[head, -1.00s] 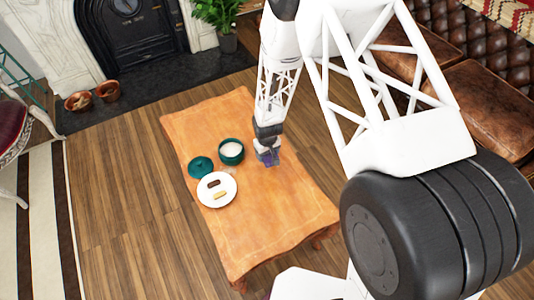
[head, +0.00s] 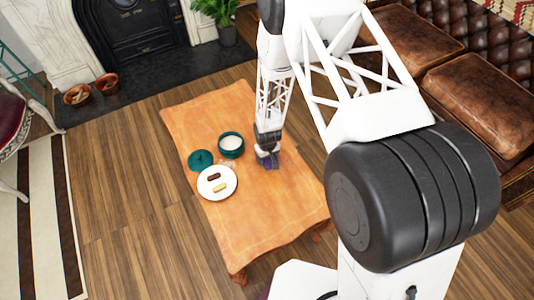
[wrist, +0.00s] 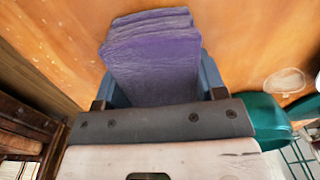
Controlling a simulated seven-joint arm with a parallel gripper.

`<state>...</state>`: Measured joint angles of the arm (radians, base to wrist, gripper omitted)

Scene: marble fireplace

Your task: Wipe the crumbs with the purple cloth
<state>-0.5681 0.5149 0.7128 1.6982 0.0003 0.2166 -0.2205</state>
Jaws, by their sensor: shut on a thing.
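The purple cloth (wrist: 155,55) is folded and held between the fingers of my gripper (wrist: 155,85), seen close up in the wrist view. In the head view my gripper (head: 267,155) is low over the wooden table (head: 265,215), right of the plate and pot. A small purple patch of the cloth (head: 271,163) shows beneath it. I cannot tell whether the cloth touches the tabletop. Small pale specks, possibly crumbs (head: 230,161), lie between the pot and the plate but are too small to make out surely.
A white plate (head: 205,187) holds a dark bar and a pale bar. A green pot (head: 231,151) with white contents and a green lid (head: 200,160) stand near it. The table's front part is clear. A leather sofa (head: 477,95) is at the right.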

